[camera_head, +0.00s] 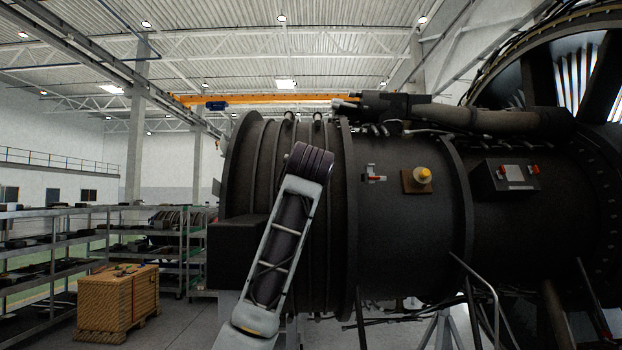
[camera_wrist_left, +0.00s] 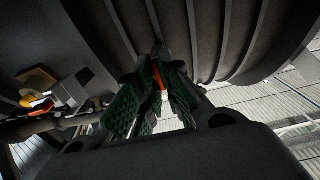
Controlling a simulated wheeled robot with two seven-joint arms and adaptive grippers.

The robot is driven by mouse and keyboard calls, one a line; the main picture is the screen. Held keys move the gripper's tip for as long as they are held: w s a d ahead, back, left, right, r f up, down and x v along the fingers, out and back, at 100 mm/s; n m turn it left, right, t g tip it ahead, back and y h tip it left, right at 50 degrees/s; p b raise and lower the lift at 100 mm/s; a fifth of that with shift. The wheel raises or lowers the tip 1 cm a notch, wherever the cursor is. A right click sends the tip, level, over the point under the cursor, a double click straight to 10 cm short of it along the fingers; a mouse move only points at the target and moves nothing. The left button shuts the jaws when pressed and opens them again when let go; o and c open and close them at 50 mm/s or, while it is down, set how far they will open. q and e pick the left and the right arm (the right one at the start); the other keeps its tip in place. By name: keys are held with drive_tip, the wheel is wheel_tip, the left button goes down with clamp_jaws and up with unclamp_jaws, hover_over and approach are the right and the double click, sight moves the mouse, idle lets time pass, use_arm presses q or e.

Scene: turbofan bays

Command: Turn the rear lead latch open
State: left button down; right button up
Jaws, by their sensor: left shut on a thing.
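In the left wrist view my left gripper (camera_wrist_left: 155,92), with green ribbed pads, is shut on a small orange-red latch handle (camera_wrist_left: 157,75) against the dark ribbed engine casing. The rest of that latch is hidden by the fingers, and I cannot tell how far it is turned. In the head view my left arm (camera_head: 283,240) reaches up to the casing and hides its gripper and the held latch. A second latch (camera_head: 374,176), grey with a red handle, sits to the right on the casing. It also shows in the left wrist view (camera_wrist_left: 75,88). My right gripper is not in view.
A yellow knob on a brown plate (camera_head: 417,181) and a dark box with two red latches (camera_head: 505,180) are farther right on the engine (camera_head: 410,240). Thin struts stand at lower right. A wooden crate (camera_head: 118,300) and metal shelves (camera_head: 53,240) stand at left.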

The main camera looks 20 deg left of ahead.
use_arm(q)
drive_tip(key=shift+m, duration=0.4)
drive_tip(key=shift+d+f+m, duration=0.1)
drive_tip(key=shift+m, duration=4.15)
drive_tip(key=shift+d+f+m, duration=0.1)
drive_tip(key=shift+m, duration=4.15)
drive_tip(key=c, duration=1.6)
unclamp_jaws()
drive_tip(key=v, duration=1.2)
